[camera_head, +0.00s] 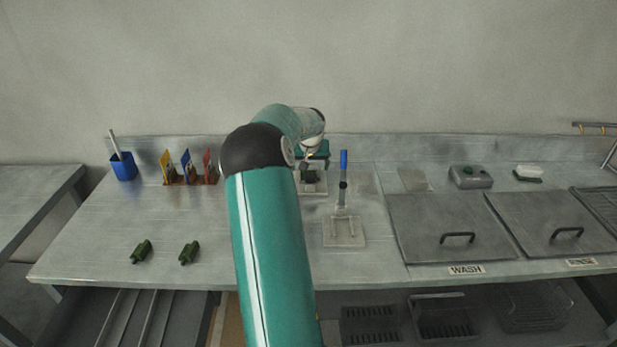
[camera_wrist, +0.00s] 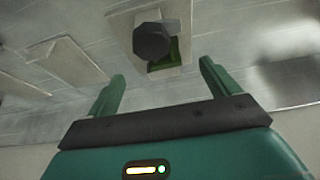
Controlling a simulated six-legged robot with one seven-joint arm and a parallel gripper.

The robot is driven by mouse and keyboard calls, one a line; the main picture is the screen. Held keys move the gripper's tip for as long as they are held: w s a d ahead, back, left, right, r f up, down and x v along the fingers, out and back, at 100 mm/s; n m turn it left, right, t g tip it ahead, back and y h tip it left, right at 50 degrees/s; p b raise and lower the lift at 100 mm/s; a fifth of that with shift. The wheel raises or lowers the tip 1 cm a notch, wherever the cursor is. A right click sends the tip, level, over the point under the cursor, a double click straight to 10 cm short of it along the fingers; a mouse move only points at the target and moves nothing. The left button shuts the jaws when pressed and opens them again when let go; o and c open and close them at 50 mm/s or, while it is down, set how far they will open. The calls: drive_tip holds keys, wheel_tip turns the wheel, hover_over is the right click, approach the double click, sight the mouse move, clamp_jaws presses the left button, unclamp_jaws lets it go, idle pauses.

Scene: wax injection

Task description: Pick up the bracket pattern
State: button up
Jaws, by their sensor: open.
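In the wrist view, a green piece (camera_wrist: 164,55), which may be the bracket pattern, sits on a pale stand base (camera_wrist: 188,20), partly hidden behind a dark faceted knob (camera_wrist: 152,40). My gripper (camera_wrist: 160,84) is open, its two green fingers spread with nothing between them. The knob and green piece lie beyond the fingertips, roughly in line with the gap. In the head view my gripper (camera_head: 313,155) is over the back of the bench, partly hidden by my arm, above a stand with a dark green part (camera_head: 309,175). Two other green pieces (camera_head: 141,251) (camera_head: 189,252) lie at front left.
A stand with a blue-topped post (camera_head: 343,190) is just right of my gripper. Yellow, blue and red upright plates (camera_head: 187,168) and a blue cup (camera_head: 124,167) stand at back left. Lidded wash (camera_head: 450,228) and rinse (camera_head: 553,222) tanks are right. The left middle bench is clear.

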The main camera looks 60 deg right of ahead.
drive_tip(key=x, duration=0.6)
drive_tip(key=shift+d+f, duration=0.1)
drive_tip(key=shift+f, duration=0.05)
drive_tip(key=c, duration=1.1)
